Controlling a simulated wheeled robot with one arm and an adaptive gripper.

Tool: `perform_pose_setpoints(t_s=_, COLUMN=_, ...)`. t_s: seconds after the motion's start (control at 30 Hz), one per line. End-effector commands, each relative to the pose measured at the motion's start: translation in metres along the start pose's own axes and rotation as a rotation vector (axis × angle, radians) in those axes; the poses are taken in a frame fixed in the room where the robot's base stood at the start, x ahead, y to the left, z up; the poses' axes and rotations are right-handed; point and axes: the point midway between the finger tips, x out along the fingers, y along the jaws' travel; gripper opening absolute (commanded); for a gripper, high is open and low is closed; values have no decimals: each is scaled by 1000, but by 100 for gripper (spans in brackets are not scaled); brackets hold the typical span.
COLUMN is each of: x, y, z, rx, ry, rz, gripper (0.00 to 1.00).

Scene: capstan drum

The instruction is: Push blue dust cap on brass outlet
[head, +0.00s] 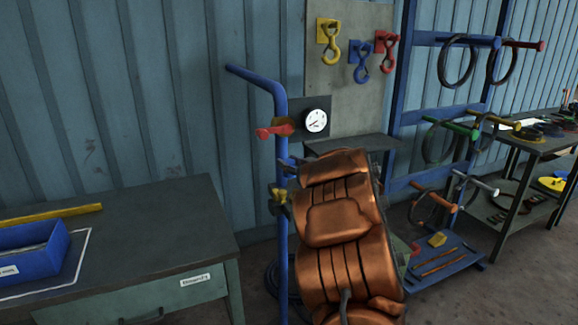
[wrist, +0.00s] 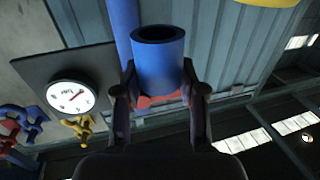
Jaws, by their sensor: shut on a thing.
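The blue dust cap (wrist: 158,62) is a short hollow cylinder in the wrist view. My gripper (wrist: 160,78) is shut on it, one dark finger on each side, and its open round end shows at the top. The brass outlet (head: 278,195) is on the upright blue pipe (head: 282,238) in the head view, below a red valve handle (head: 275,130). My copper-coloured arm stands just right of the pipe and covers part of that area. The cap cannot be made out clearly in the head view. I cannot tell the gap between cap and outlet.
A round gauge (head: 316,121) on a dark plate is right of the pipe. A grey bench (head: 150,235) with a blue bin (head: 30,250) stands at left. A blue rack (head: 400,90) with hoses and a dark table (head: 540,145) are at right. Corrugated wall is behind.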

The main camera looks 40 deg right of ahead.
Motion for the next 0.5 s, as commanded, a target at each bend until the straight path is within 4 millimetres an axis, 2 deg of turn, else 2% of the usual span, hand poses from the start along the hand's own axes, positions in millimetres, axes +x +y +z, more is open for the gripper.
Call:
perform_pose_setpoints(t_s=0.03, x=-7, y=8, z=2, rx=0, ry=0, rz=4, gripper=17)
perform_pose_setpoints(t_s=0.17, x=-16, y=16, z=3, rx=0, ry=-2, rz=1, gripper=17)
perform_pose_setpoints(t_s=0.5, x=-16, y=13, z=8, rx=-1, ry=-3, rz=-9, gripper=17)
